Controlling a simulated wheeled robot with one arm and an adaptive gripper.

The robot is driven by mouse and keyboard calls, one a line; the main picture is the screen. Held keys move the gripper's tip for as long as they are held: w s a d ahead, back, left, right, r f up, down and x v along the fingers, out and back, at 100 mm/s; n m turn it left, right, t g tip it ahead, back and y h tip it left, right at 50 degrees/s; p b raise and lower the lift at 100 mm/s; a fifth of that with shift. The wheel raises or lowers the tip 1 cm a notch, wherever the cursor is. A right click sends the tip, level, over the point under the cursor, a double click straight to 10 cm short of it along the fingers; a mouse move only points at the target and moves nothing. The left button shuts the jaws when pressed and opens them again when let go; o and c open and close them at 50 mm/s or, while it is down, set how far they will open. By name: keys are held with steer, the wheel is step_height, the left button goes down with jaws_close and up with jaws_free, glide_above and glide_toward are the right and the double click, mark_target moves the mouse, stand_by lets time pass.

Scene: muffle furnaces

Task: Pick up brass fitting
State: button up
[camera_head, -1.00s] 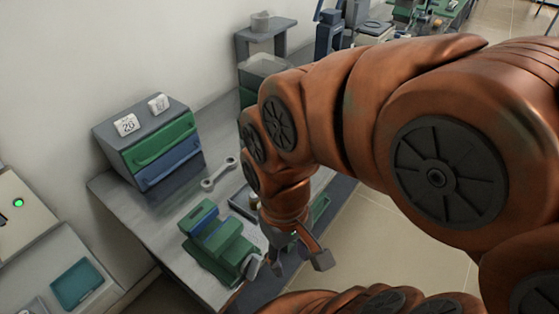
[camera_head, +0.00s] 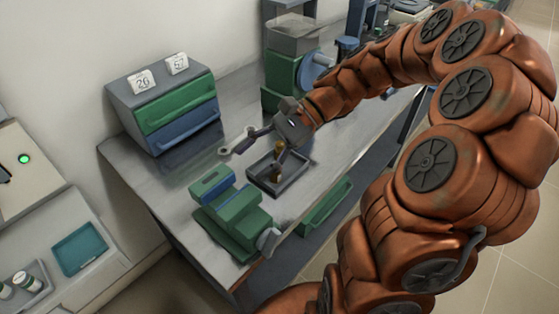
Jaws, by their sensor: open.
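The brass fitting (camera_head: 276,158) is a small yellow-brown piece at the dark shallow tray (camera_head: 295,177) on the workbench. One finger of my gripper overlaps it in the picture and hides part of it. My gripper (camera_head: 259,163) is open, with its fingers spread and pointing down to the left over the tray's left side. One finger reaches toward the wrench, the other toward the fitting. I cannot tell whether the finger touches the fitting.
A wrench (camera_head: 225,152) lies left of the tray. A green vise (camera_head: 236,217) stands in front. A grey cabinet with green and blue drawers (camera_head: 177,105) stands behind left. A green machine (camera_head: 283,73) stands behind my gripper. Bare bench lies along the right edge (camera_head: 345,135).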

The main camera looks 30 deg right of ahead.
steer(key=w+d+f+m+t+y+b, duration=0.25)
steer(key=w+d+m+t, duration=0.2)
steer(key=d, duration=0.55)
steer(key=w+d+f+m+t+y+b, duration=0.15)
steer(key=w+d+f+m+t, duration=0.3)
steer(key=d, duration=0.45)
steer(key=shift+m+h, duration=0.3)
steer(key=shift+m, duration=0.5)
steer(key=f, duration=0.5)
steer(key=shift+s+d+f+b, duration=0.15)
steer(key=shift+s+f+b, duration=0.15)
steer(key=shift+s+b, duration=0.05)
steer(key=shift+w+a+f, duration=0.15)
steer(key=shift+a, duration=0.2)
steer(key=shift+x, duration=3.4)
steer(key=shift+c, duration=0.2)
jaws_close()
